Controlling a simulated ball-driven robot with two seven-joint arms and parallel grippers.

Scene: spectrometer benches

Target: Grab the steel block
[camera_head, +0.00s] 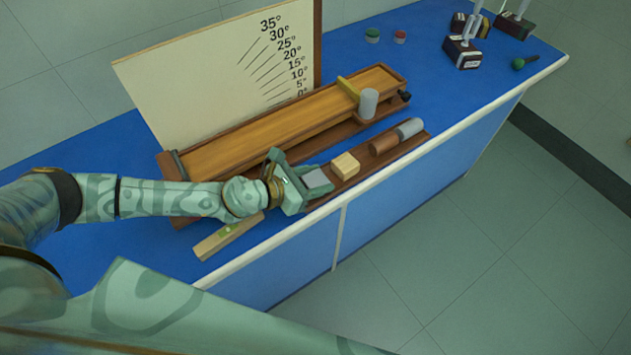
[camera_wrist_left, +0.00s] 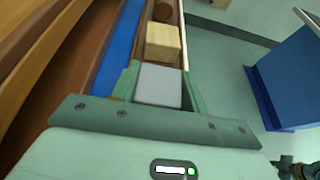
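The steel block (camera_head: 317,180) is a small grey cube at the near end of a row of blocks on a brown wooden tray (camera_head: 411,145). In the left wrist view the steel block (camera_wrist_left: 158,86) sits between the two fingers of my left gripper (camera_wrist_left: 160,90), with no clear gap on either side. My left gripper (camera_head: 311,183) looks shut on it in the head view too. I cannot tell whether the block is raised off the tray. My right gripper is not in view.
A pale wood block (camera_head: 345,165), a brown cylinder (camera_head: 383,144) and a grey cylinder (camera_head: 410,128) follow along the tray. A wooden ramp (camera_head: 250,132) with a grey cylinder (camera_head: 369,103) stands behind. A wooden level (camera_head: 228,236) lies near the blue bench's front edge.

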